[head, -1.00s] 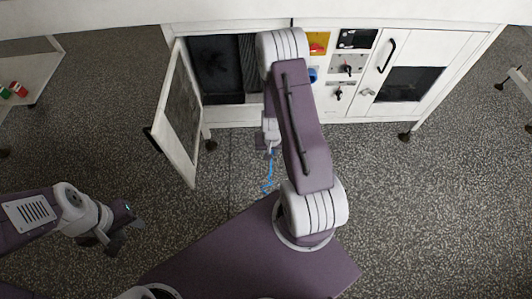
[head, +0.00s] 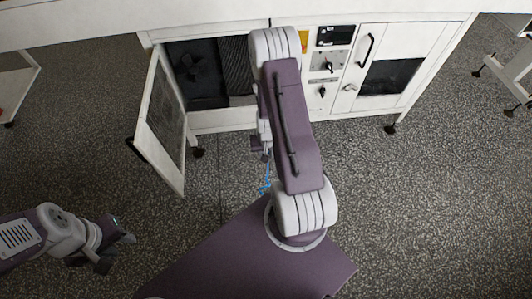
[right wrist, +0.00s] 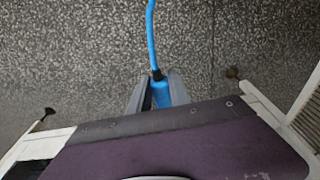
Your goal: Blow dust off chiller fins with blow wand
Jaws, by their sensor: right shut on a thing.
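The chiller fins (head: 237,80) show as a dark ribbed panel inside the open left bay of the white cabinet (head: 222,119), partly hidden by my right arm. My right gripper (head: 261,150) is low in front of the cabinet, below the fins and apart from them. In the right wrist view it is shut on the blue blow wand (right wrist: 160,94), whose dark end joins a blue hose (right wrist: 152,38). The wand's nozzle is hidden. My left gripper (head: 118,250) is at the lower left, over bare floor, empty with its fingers apart.
The cabinet's left door (head: 164,120) stands open toward me. A dark fan (head: 193,68) sits left of the fins. Black switches (head: 326,66) and a closed right door (head: 393,70) are to the right. A white table (head: 20,80) stands far left.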

